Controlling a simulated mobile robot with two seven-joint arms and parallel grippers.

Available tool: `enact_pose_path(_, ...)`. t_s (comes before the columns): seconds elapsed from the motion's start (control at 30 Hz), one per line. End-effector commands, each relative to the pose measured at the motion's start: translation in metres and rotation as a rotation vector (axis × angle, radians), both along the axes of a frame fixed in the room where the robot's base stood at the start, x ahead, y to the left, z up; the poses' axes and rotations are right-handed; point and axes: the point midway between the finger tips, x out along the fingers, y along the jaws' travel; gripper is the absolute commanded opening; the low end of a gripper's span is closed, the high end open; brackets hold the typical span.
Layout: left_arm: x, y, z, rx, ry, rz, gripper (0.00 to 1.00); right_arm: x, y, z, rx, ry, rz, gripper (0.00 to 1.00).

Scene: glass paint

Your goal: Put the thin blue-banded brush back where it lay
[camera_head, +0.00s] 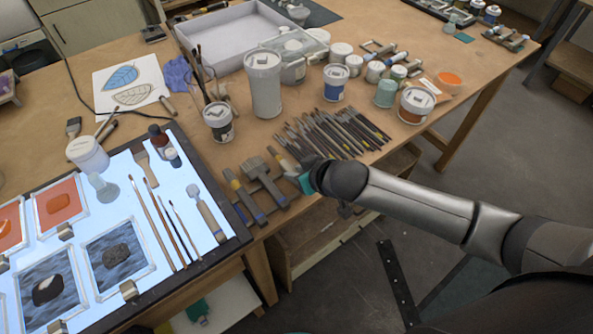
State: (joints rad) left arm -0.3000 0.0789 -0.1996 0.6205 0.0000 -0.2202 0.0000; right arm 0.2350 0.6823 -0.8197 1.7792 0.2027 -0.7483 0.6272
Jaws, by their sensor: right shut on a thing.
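My right gripper (303,182) is low over the front edge of the wooden table, beside the flat brushes and the row of thin brushes. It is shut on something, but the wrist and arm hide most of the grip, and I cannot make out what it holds. A row of several thin dark-handled brushes (335,132) lies just behind the gripper. I cannot tell a blue band on any single one. Wide flat brushes (262,180), some with blue on the handle, lie left of the gripper. My left gripper is not in view.
A lit panel (143,214) at left holds slim brushes (172,222), a bottle (160,142) and framed glass pieces (118,257). An empty grey tray (225,35) is farther back.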

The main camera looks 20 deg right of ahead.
Motion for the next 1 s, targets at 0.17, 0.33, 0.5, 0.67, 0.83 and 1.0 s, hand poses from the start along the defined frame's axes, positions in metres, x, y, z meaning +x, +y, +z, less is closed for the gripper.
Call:
enact_pose_path(0.17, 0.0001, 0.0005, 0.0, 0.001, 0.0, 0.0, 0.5, 0.0003, 0.0001, -0.0006, 0.0, -0.001, 0.0, 0.0)
enact_pose_path(0.33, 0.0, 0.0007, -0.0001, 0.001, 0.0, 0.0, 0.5, 0.0003, 0.0001, -0.0024, 0.0, -0.001, 0.0, 0.0)
enact_pose_path(0.5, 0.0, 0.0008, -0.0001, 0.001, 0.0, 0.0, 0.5, 0.0002, 0.0, -0.0042, 0.0, -0.001, 0.0, 0.0)
enact_pose_path(0.67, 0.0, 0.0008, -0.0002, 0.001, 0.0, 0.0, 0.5, 0.0003, -0.0001, -0.0054, 0.0, -0.001, 0.0, 0.29)
enact_pose_path(0.83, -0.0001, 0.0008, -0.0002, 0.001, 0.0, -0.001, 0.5, 0.0002, 0.0, -0.0053, 0.0, -0.001, 0.0, 0.48)
enact_pose_path(1.0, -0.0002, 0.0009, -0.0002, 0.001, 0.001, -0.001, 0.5, 0.0002, 0.0, -0.0054, 0.0, 0.0, 0.0, 0.61)
